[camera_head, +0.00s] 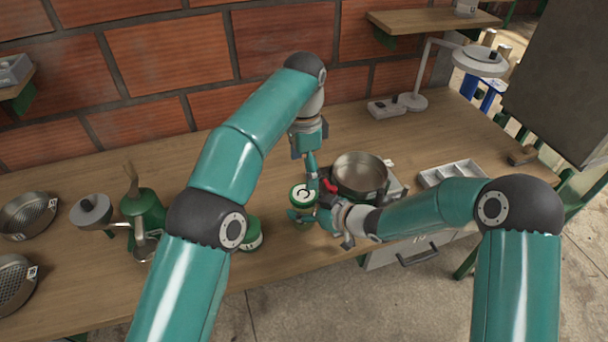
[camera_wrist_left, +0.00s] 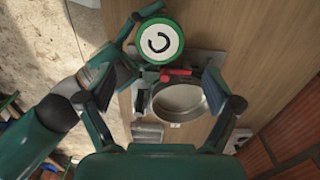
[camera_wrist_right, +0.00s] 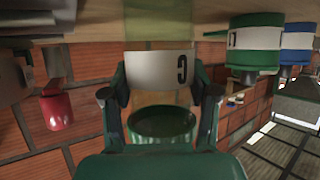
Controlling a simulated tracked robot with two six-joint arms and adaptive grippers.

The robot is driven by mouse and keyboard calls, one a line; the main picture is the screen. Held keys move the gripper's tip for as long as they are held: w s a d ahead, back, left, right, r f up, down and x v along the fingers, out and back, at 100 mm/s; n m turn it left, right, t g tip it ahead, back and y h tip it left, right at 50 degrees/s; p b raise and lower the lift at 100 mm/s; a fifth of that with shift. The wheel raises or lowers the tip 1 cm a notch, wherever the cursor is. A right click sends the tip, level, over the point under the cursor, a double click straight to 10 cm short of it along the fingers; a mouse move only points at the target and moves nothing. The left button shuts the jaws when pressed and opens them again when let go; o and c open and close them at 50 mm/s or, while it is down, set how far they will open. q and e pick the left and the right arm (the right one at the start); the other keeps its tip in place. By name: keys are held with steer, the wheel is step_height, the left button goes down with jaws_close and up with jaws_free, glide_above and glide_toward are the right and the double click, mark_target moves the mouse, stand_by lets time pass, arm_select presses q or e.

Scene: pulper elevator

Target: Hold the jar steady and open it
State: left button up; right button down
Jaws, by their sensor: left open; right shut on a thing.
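The jar (camera_head: 303,195) stands near the front edge of the table, its green-rimmed lid (camera_wrist_left: 160,41) carrying a white disc with a dark curved mark. My right gripper (camera_head: 318,215) is shut around the jar's side; in the right wrist view the jar's white label (camera_wrist_right: 160,70) shows between its fingers. My left gripper (camera_head: 309,158) is open and points down above and behind the jar. In the left wrist view the lid lies beyond the open fingers, off to one side, not between them. The jar's lower body is mostly hidden by my right gripper in the head view.
A metal pan (camera_head: 360,174) with a red part stands close right of the jar. Another green jar (camera_head: 252,234) is to the left. A green can and lamp-like stand are further left. A white tray (camera_head: 449,172) and a lamp (camera_head: 414,100) are right. Table behind is clear.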

mark_target(303, 193)
arm_select(q)
steer(key=shift+f, duration=3.8)
steer(key=shift+c, duration=0.3)
steer(key=c, duration=1.1)
steer(key=n, duration=0.3)
steer(key=shift+c, duration=0.2)
steer(key=shift+a, duration=0.1)
steer(key=o, duration=1.3)
